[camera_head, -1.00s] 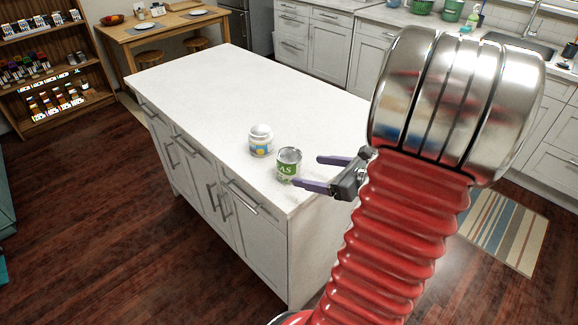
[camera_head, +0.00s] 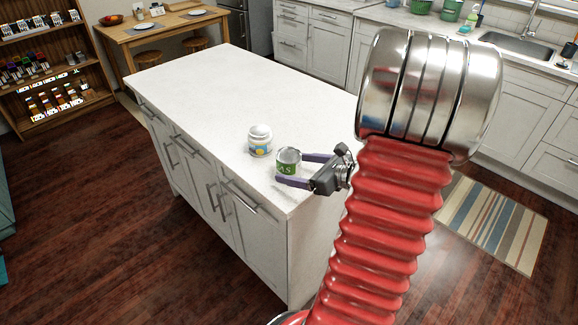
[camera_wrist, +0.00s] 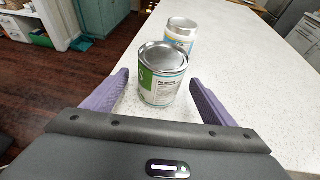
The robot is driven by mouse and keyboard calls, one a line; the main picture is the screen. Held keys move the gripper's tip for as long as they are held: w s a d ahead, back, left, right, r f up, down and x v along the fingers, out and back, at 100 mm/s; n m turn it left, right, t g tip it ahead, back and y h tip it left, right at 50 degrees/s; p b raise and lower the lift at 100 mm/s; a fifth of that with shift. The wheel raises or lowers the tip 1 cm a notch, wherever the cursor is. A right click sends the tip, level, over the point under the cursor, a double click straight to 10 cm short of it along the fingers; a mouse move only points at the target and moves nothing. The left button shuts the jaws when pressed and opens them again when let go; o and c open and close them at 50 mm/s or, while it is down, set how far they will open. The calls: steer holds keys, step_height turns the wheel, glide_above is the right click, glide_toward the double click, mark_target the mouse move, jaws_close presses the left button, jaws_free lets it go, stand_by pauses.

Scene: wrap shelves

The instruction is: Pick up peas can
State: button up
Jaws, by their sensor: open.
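The peas can (camera_head: 288,161), with a green label and a grey metal lid, stands upright near the corner of the white island counter (camera_head: 215,90). My gripper (camera_head: 291,168) is open, with its two purple fingers reaching in from the right on either side of the can. In the wrist view the peas can (camera_wrist: 162,75) stands between the open fingertips (camera_wrist: 158,82), with a gap visible on both sides. No contact shows.
A white can (camera_head: 260,141) with a blue and yellow label stands just left of the peas can; in the wrist view it is right behind it (camera_wrist: 181,34). The counter's edge and corner are close to the peas can. The rest of the counter is clear.

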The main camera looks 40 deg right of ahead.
steer(key=shift+x, duration=1.95)
steer(key=shift+w+r, duration=0.1)
steer(key=shift+r, duration=0.05)
steer(key=c, duration=1.1)
steer(key=shift+r, duration=0.1)
steer(key=shift+c, duration=0.2)
steer(key=shift+r, duration=4.95)
steer(key=shift+a, duration=0.1)
